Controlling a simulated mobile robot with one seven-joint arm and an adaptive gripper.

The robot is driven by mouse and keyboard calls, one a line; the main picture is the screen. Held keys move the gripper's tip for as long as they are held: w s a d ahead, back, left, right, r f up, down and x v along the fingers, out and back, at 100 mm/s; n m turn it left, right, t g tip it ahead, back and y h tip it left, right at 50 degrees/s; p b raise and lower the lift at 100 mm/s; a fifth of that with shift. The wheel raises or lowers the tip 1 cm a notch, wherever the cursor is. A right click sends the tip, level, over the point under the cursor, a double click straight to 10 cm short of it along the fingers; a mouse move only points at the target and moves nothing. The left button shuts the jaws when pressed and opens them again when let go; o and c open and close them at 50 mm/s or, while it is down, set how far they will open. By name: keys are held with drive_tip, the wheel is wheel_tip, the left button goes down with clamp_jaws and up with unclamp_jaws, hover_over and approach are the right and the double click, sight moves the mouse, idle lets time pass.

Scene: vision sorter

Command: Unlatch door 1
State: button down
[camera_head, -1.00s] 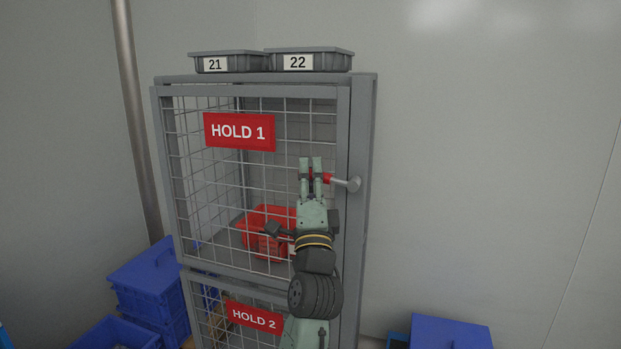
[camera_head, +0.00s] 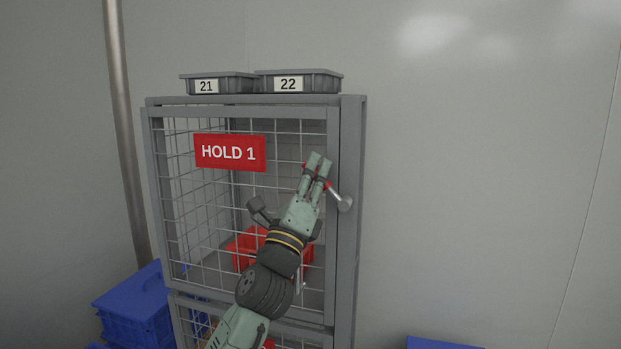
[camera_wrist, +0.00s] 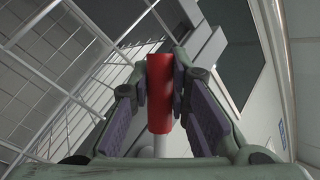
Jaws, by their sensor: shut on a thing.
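Door 1 is the wire-mesh door (camera_head: 187,210) with a grey frame and a red "HOLD 1" sign (camera_head: 230,152). Its latch handle (camera_head: 343,201) is a metal bar with a red grip, at the door's right edge. The bar slopes down to the right from my gripper. My gripper (camera_head: 318,168) is shut on the red grip. In the wrist view the red grip (camera_wrist: 159,95) stands between both finger pads, with a pale rod below it. The door looks closed against the cabinet frame. My fingers partly hide the grip in the head view.
Grey bins labelled 21 (camera_head: 217,84) and 22 (camera_head: 298,82) stand on the cabinet top. A red crate (camera_head: 246,246) sits inside behind the mesh. Blue crates (camera_head: 137,312) stand at the lower left.

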drive_tip(key=shift+r, duration=0.1)
idle(0.3)
drive_tip(key=c, duration=1.8)
unclamp_jaws()
drive_tip(key=shift+d, duration=0.1)
drive_tip(key=v, duration=1.2)
